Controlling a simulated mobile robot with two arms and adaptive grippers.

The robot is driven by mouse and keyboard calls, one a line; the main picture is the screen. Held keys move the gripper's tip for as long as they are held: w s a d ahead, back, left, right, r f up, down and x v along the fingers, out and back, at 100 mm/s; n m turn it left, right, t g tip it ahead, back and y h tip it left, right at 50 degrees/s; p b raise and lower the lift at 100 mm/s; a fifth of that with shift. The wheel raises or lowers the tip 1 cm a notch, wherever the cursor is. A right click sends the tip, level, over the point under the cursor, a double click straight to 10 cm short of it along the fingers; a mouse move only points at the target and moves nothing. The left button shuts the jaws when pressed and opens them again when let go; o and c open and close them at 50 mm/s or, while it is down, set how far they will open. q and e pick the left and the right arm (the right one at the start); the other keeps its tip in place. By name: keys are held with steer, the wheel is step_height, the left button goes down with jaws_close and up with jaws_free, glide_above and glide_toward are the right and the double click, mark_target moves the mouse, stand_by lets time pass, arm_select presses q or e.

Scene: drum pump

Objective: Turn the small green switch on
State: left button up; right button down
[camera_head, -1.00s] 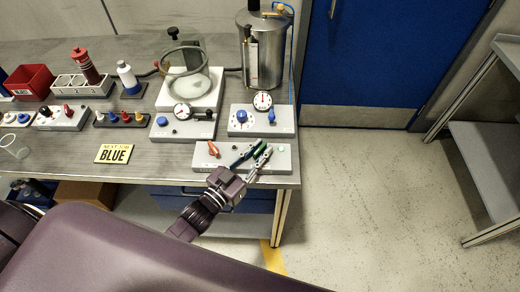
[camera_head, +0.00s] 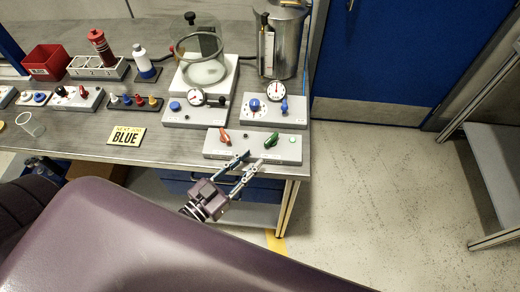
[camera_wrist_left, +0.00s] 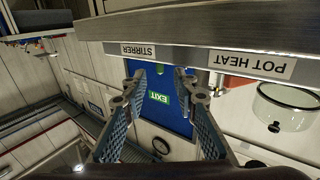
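The small green switch (camera_head: 271,140) is a green lever knob on the right half of a long grey panel (camera_head: 208,148) at the table's front edge. Its lever sits at a slant. A small pale green light (camera_head: 292,140) is to its right, and a red lever switch (camera_head: 225,136) is to its left. My left gripper (camera_head: 251,160) is in front of the panel with its fingers apart and empty, short of the green switch. In the left wrist view the open fingers (camera_wrist_left: 164,76) show below the panel's front, and the switch is hidden. My right gripper is not in view.
The wrist view shows upside-down labels, STIRRER (camera_wrist_left: 138,50) and POT HEAT (camera_wrist_left: 252,64). Behind the panel stand a gauge box with a blue knob (camera_head: 253,105), a glass vessel (camera_head: 204,72) and a metal pot (camera_head: 281,45). The floor right of the table (camera_head: 380,190) is clear.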

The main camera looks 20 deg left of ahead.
arm_select(q)
steer(key=shift+v, duration=1.1)
